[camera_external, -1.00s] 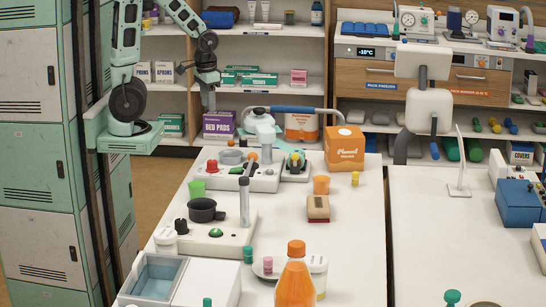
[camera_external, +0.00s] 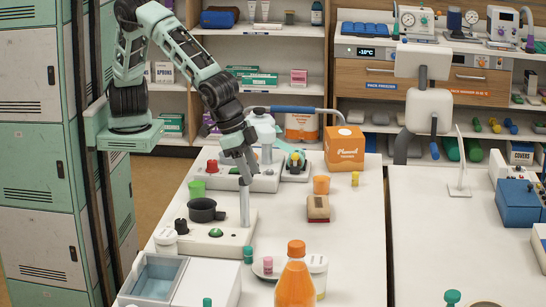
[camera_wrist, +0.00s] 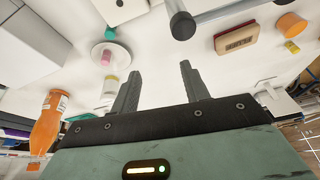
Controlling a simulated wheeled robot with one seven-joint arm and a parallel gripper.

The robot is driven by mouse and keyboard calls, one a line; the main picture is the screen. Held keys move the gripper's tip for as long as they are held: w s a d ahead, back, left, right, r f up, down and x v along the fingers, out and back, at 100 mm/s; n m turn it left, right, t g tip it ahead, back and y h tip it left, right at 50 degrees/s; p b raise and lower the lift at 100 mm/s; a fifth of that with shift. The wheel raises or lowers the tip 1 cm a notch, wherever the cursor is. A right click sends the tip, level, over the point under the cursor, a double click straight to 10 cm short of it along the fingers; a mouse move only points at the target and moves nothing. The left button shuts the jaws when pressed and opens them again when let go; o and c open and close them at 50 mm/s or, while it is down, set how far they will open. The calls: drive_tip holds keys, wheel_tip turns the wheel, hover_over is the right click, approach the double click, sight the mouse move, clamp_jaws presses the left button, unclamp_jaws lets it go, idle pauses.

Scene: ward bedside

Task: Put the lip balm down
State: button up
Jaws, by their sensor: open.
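No label reads as lip balm, and I cannot tell which small stick it is. A small pink cylinder (camera_external: 268,264) stands on a white saucer (camera_external: 257,272); it also shows in the wrist view (camera_wrist: 106,58). A teal cylinder (camera_external: 248,254) stands just left of the saucer and shows in the wrist view (camera_wrist: 109,33). A small yellow cylinder (camera_external: 355,179) stands right of the orange cup. My gripper (camera_external: 245,180) is over the table near the top of a grey post. In the wrist view my gripper (camera_wrist: 158,82) is open, with nothing between its fingers.
The grey post (camera_external: 244,207) rises from a white base beside a dark pot (camera_external: 203,210). An orange bottle (camera_external: 295,278) stands at the front. A red-and-tan block (camera_external: 318,208) and orange cup (camera_external: 321,186) stand right. The table's right middle (camera_external: 355,235) is clear.

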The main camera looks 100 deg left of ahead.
drive_tip(key=s+d+m, duration=0.1)
drive_tip(key=s+d, duration=0.3)
drive_tip(key=d, duration=0.5)
drive_tip(key=p, duration=0.3)
hover_over(248, 248)
drive_tip(key=s, duration=0.1)
drive_tip(key=shift+h, duration=0.4)
wheel_tip(248, 248, down, 12)
drive_tip(key=shift+s+a+r, duration=0.15)
drive_tip(key=shift+r, duration=0.1)
drive_tip(key=shift+s+a+p+x, duration=0.1)
drive_tip(key=shift+p+x, duration=0.3)
drive_tip(key=shift+x, duration=1)
drive_tip(key=shift+s+a+p+x, duration=0.15)
drive_tip(key=shift+p+x, duration=0.2)
drive_tip(key=shift+x, duration=1)
drive_tip(key=shift+d+f, duration=0.1)
clamp_jaws()
